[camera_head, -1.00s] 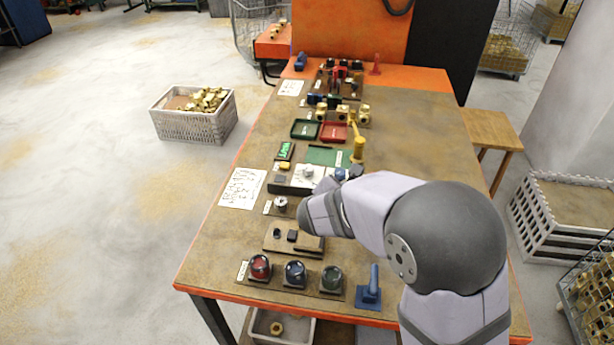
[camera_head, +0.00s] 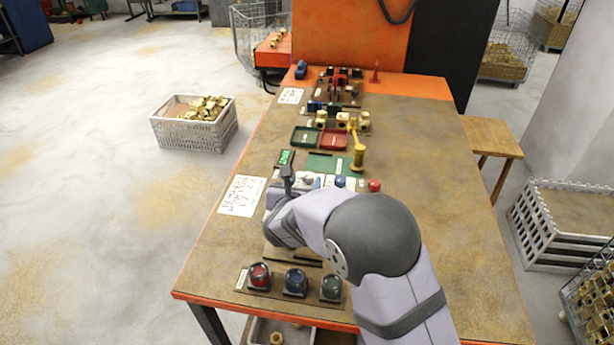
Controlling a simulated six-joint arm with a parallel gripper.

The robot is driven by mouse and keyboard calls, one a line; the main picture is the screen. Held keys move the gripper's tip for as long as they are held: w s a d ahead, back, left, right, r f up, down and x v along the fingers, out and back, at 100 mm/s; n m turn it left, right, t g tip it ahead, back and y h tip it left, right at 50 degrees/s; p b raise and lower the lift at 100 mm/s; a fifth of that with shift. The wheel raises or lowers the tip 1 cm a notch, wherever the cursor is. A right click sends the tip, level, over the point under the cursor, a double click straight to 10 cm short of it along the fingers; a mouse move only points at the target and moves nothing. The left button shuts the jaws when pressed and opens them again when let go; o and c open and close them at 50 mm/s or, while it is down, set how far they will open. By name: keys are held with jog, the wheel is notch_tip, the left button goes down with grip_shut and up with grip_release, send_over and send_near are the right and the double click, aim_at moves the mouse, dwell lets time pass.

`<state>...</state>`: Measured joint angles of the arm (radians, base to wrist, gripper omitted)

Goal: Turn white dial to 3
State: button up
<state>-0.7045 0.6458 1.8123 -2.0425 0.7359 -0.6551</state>
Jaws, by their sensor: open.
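The white dial (camera_head: 307,178) sits in a row of dials on a pale panel near the middle of the bench. A blue dial (camera_head: 340,182) and a red dial (camera_head: 374,186) stand to its right. My gripper (camera_head: 287,172) is the small dark end of my arm, just left of the white dial in the picture. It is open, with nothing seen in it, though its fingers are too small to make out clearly. I cannot tell whether it touches the panel. My arm covers the front of the panel. The dial's pointer and numbers are too small to read.
A small device with a green display (camera_head: 285,157) stands behind my gripper. A brass lever (camera_head: 357,150) rises behind the dials. Green (camera_head: 305,136) and red (camera_head: 334,140) trays lie farther back. The bench's right side is clear.

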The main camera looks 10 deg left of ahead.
aim_at(308, 176)
jog(key=shift+p+x, duration=0.4)
jog(key=shift+x, duration=1.55)
jog(key=shift+c, duration=0.6)
jog(key=c, duration=0.9)
